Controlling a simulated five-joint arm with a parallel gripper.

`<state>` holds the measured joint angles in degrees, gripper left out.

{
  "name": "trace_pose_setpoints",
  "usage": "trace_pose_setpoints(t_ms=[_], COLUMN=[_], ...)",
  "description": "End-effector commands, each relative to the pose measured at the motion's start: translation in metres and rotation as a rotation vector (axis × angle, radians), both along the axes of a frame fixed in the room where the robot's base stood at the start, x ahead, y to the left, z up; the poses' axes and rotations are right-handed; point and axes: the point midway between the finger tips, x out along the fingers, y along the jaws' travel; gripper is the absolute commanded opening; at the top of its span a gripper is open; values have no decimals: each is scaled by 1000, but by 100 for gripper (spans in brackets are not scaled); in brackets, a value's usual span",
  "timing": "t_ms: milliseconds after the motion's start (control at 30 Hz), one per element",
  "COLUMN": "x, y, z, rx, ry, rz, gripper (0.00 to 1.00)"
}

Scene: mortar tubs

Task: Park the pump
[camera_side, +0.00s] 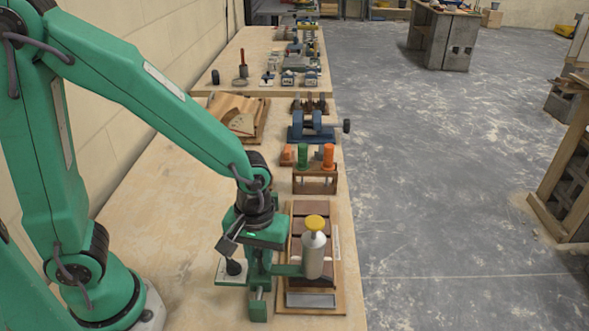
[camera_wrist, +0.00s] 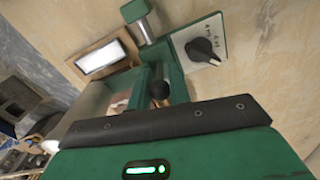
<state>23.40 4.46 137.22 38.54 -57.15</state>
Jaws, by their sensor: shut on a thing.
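The pump appears to be the green and silver device with a grey cylinder (camera_side: 314,258) and yellow cap, standing over the brown slatted board at the front. My gripper (camera_side: 258,262) points down just left of the cylinder and is shut on part of the pump. The exact grip point is hidden by the gripper body. The dial's marks are too small to read.
Behind the board stands a wooden rack (camera_side: 315,182) with green and orange handled tools. A blue vise-like tool (camera_side: 311,128) and a wooden tray (camera_side: 238,115) are farther back. The bench is clear to the left; its right edge drops to the floor.

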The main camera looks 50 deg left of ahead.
Motion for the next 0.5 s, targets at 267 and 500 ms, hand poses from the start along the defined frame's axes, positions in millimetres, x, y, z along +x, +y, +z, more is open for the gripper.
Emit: trace_pose_setpoints(t_ms=[267,500], x=[-20,-24], y=[-23,-27], z=[1,1], rx=[-5,-5], ry=[-9,-9], rz=[-5,-3], gripper=[0,0])
